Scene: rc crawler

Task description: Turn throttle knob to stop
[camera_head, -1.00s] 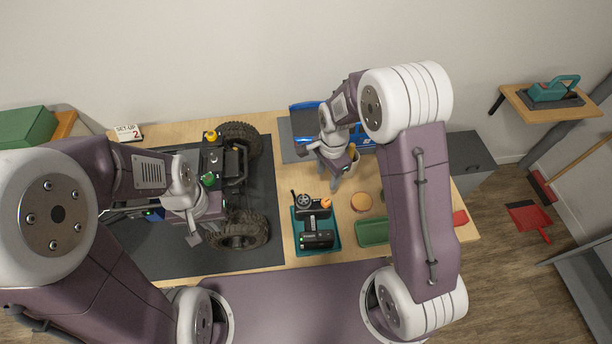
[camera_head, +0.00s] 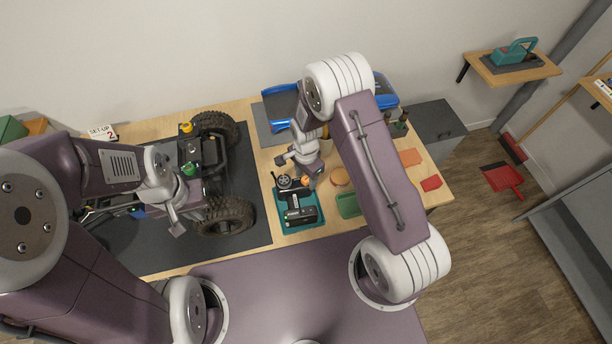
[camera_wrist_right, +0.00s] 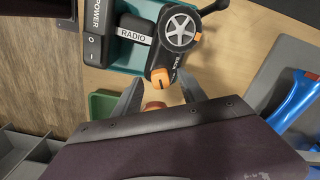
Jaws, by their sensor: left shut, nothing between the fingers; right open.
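The teal tray (camera_head: 318,222) stands on the table and holds the black radio unit (camera_wrist_right: 143,30), with a silver spoked wheel (camera_wrist_right: 180,30) on it. An orange knob (camera_wrist_right: 160,79) sits on the radio's black arm, beside lettering that looks like "BACK"; it shows small in the head view (camera_head: 305,181). My right gripper (camera_wrist_right: 160,93) is open, its fingers on either side of the knob in the wrist view; I cannot tell whether they touch it. My left gripper (camera_head: 177,229) is shut and empty beside the crawler's near wheel (camera_head: 226,216).
The crawler (camera_head: 205,160) stands on a dark mat (camera_head: 250,232). A blue car body (camera_head: 386,100) lies behind my right arm. An orange disc (camera_head: 340,177), a green tray (camera_head: 348,205) and a red piece (camera_head: 431,183) lie right of the teal tray.

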